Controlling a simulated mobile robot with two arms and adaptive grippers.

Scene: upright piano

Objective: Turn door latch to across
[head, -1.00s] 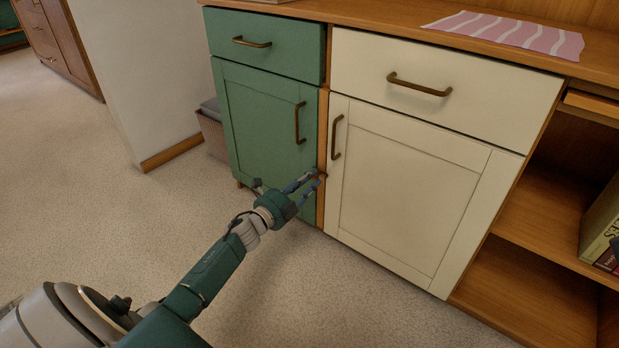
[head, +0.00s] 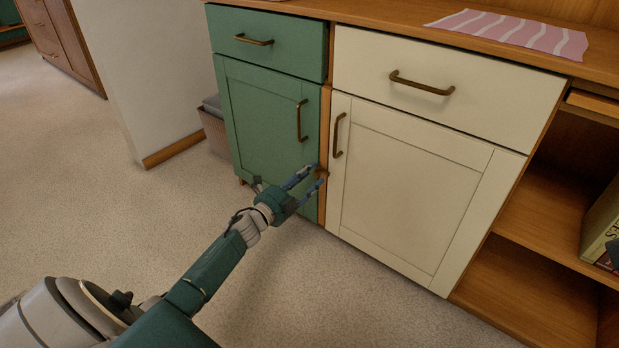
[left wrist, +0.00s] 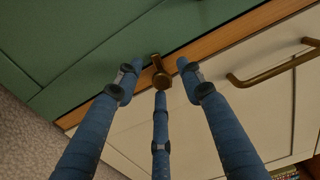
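The door latch (head: 324,174) is a small brass piece on the wooden strip between the green door (head: 262,120) and the white door (head: 410,190). In the left wrist view the latch (left wrist: 161,74) shows a rounded end and seems to lie roughly crosswise to the strip; its exact angle is hard to tell. My left gripper (head: 316,175) is at the latch. Its blue fingers (left wrist: 160,82) are spread, with the tips around the latch and gaps visible between them and it. Both doors are closed. My right gripper is not in view.
A brass handle (head: 338,136) stands on the white door right of the latch, and another (head: 300,120) on the green door. Two closed drawers (head: 440,85) are above. Open shelves (head: 530,270) lie to the right. The floor (head: 90,200) is clear on the left.

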